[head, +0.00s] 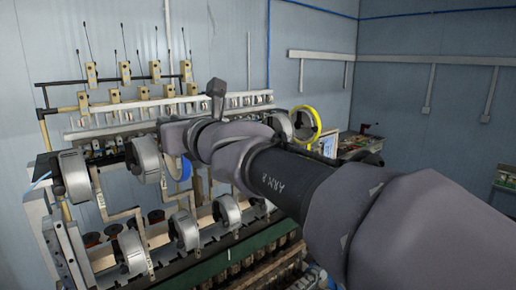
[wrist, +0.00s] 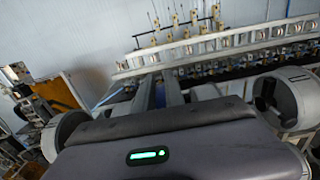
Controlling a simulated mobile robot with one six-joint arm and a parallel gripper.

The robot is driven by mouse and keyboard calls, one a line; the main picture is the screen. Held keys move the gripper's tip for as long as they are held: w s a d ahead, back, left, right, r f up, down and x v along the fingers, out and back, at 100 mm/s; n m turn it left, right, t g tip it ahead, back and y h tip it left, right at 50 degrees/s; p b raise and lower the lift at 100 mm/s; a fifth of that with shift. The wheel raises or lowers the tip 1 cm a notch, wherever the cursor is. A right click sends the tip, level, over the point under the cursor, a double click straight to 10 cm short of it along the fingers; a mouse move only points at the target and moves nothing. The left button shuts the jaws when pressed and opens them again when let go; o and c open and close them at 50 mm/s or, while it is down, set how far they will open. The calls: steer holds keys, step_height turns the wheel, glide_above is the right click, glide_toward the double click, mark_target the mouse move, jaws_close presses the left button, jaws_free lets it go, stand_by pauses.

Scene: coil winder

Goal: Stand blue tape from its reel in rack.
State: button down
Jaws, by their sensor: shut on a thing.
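The blue tape (head: 183,168) shows in the head view as a blue rounded piece just below the far end of my arm, mostly hidden by it. My gripper (head: 168,138) is in front of the upper row of reels, its fingertips hidden from the head. In the wrist view the two fingers of my gripper (wrist: 160,92) point forward, close together, with a narrow blue strip between them. They are shut on this blue thing, which I take to be the tape. I cannot make out the rack in these frames.
Grey reels (head: 70,178) line the winder in two rows, close to my arm. Reels also stand left and right of my gripper in the wrist view (wrist: 275,100). A yellow ring (head: 307,124) sits at the right end. A bench (head: 362,143) stands beyond it.

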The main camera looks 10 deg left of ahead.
stand_by(0.4)
steer(key=v, duration=2)
steer(key=shift+p, duration=0.45)
steer(key=shift+a+f, duration=0.1)
